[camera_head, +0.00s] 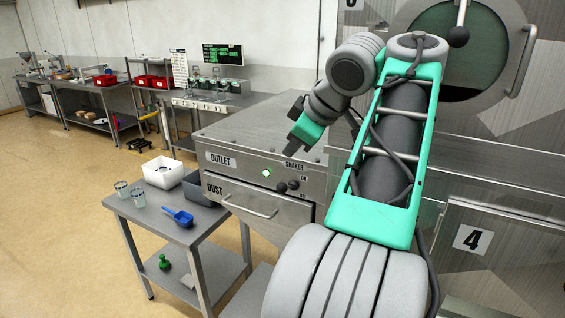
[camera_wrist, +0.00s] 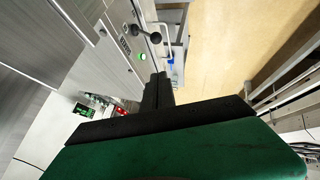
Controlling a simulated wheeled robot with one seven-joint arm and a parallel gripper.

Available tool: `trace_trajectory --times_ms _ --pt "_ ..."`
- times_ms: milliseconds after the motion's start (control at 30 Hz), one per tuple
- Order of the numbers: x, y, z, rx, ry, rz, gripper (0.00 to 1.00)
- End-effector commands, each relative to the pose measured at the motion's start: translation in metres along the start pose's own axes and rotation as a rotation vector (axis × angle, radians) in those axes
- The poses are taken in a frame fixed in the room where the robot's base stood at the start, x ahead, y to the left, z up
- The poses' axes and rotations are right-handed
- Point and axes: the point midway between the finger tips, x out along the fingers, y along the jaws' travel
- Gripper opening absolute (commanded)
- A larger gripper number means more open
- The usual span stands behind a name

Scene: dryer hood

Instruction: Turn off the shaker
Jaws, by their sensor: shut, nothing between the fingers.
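The shaker switch (camera_head: 287,186) is a dark lever with a round knob on the front of the steel cabinet (camera_head: 262,122), below the SHAKER label (camera_head: 294,165) and beside small ON and OFF marks. I cannot tell clearly which mark it points to. A green light (camera_head: 266,173) is lit to its left. In the wrist view the lever (camera_wrist: 148,34) shows beyond the fingertips, apart from them, with the lit green light (camera_wrist: 143,56) nearby. My gripper (camera_head: 290,150) is shut and empty, above and near the switch. It also shows in the wrist view (camera_wrist: 157,78).
A DUST drawer (camera_head: 235,198) with a bar handle lies below the switch. A side table (camera_head: 155,217) holds two cups, a white box and a blue scoop (camera_head: 179,217). A steel housing with panel 4 (camera_head: 472,239) stands to the right. Open floor lies left.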

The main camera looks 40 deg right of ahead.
Motion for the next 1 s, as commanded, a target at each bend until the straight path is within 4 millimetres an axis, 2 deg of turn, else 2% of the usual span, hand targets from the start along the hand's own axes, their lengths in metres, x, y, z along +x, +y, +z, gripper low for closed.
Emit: trace_trajectory --times_ms 267,367,467,867,1000 --pt "0.001 0.000 0.002 -0.003 -0.001 0.000 0.00" --pt "0.007 -0.002 0.003 -0.003 0.000 -0.001 0.00" --pt "0.021 -0.003 0.005 -0.005 0.000 -0.001 0.00" --pt "0.105 -0.004 0.004 -0.004 0.001 -0.003 0.00" --pt "0.121 -0.002 0.021 0.000 -0.001 0.000 0.00"
